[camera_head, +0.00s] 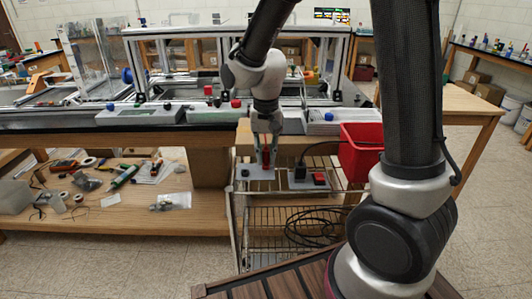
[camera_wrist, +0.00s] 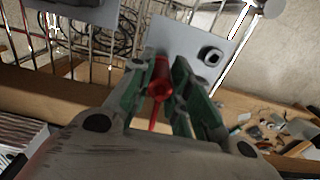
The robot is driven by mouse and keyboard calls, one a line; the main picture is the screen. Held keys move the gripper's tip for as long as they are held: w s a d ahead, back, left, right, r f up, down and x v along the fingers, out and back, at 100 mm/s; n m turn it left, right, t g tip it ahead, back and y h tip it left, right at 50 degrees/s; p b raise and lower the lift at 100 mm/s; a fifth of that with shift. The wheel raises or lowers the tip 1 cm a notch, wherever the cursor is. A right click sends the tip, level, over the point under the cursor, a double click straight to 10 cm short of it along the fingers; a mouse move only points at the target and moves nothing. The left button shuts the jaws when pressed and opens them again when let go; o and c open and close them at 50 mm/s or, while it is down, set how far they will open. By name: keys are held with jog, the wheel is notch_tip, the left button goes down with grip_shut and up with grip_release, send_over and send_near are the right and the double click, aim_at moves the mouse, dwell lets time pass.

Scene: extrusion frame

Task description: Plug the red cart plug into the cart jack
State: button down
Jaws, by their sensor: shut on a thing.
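My gripper (camera_wrist: 160,78) is shut on the red cart plug (camera_wrist: 160,80), which sits between its green-padded fingers with a red cord end toward the wrist camera. The plug's far end is over or against a light grey plate (camera_wrist: 184,38); I cannot tell whether it is seated in anything. A dark square socket (camera_wrist: 212,55) shows on the same plate, to the right of the plug and apart from it. In the head view, my gripper (camera_head: 265,157) points down at the plate (camera_head: 258,175) on the wire cart, and the fingers hide most of the plug.
A second plate (camera_head: 300,186) with a black plug and a red part lies to the right on the cart. A red bin (camera_head: 359,152) hangs at the cart's right. Black cable (camera_head: 312,228) coils on the shelf below. A wooden bench edge (camera_wrist: 60,88) runs close by.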

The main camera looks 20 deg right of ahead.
jog(key=shift+f, duration=0.45)
jog(key=c, duration=1.3)
grip_release()
jog(key=shift+o, duration=0.2)
notch_tip(320, 180, up, 12)
